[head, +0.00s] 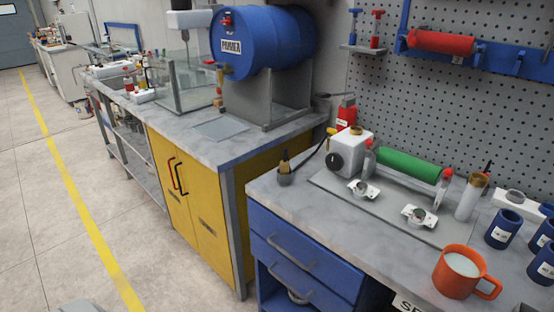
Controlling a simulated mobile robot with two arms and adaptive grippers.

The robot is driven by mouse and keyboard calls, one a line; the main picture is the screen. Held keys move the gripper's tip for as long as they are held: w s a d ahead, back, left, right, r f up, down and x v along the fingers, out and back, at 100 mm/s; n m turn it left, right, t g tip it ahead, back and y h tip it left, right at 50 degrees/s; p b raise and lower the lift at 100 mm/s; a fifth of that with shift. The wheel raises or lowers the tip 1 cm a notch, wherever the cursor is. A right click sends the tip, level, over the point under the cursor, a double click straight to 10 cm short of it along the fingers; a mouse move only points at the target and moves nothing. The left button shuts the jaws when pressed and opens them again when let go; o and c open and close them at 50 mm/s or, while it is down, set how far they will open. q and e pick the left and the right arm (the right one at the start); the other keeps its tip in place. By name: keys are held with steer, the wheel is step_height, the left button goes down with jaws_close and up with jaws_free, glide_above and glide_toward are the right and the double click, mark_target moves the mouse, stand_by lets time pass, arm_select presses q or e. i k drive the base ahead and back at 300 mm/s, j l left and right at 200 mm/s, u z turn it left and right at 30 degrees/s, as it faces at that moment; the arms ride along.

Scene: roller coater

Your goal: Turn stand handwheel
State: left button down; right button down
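A roller stand with a green roller (408,165) stands on the right workbench. Its white box (352,148) is at the left end of the roller and carries a round black knob (336,161) on its front. Two small white blocks with round metal parts, a left one (363,190) and a right one (418,215), sit in front of the roller on a grey plate (330,183). I cannot tell for sure which of these round parts is the stand handwheel. Neither of my grippers is in view.
An orange mug (462,271) with pale liquid stands near the bench's front edge. Blue cups (503,229) and a pale cylinder (468,202) are at the right. A blue barrel (262,42) lies on a stand on the left bench. The floor (45,200) at left is clear.

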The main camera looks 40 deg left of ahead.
mark_target(334, 161)
steer(key=u, duration=0.8)
steer(key=z, duration=0.2)
steer(key=i+j+z, duration=0.15)
steer(key=j+z, duration=0.2)
steer(key=i+j+z, duration=0.1)
steer(key=j+z, duration=0.65)
steer(key=i, duration=0.05)
